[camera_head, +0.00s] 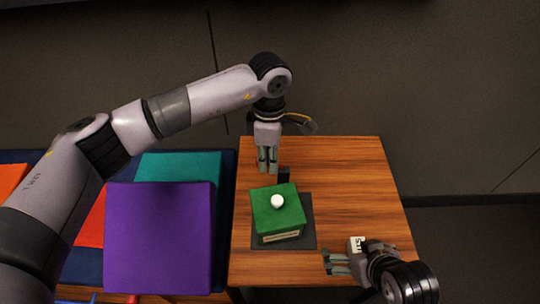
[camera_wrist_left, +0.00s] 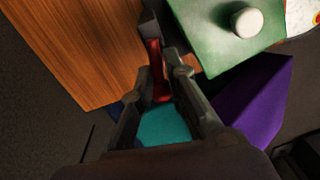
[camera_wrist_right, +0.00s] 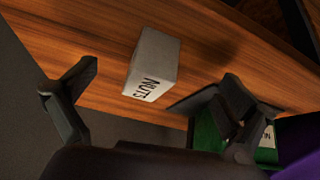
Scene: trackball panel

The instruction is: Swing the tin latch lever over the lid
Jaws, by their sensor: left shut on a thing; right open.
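The green tin (camera_head: 265,207) with a white knob (camera_head: 278,201) on its lid stands on a dark base plate (camera_head: 307,238) on the wooden table. A dark post (camera_head: 284,175) stands at its far side and also shows in the left wrist view (camera_wrist_left: 150,30). My left gripper (camera_head: 268,168) points down behind the tin. In the left wrist view it is shut on the red latch lever (camera_wrist_left: 156,72), which extends from the post, beside the lid rather than over it. My right gripper (camera_head: 328,262) is open and empty at the table's near right.
A white box marked NUTS (camera_wrist_right: 152,62) stands on the table close to my right gripper; it is partly hidden in the head view (camera_head: 356,243). Purple (camera_head: 158,235) and teal (camera_head: 185,166) panels lie left of the table (camera_head: 350,170). The table's right side is clear.

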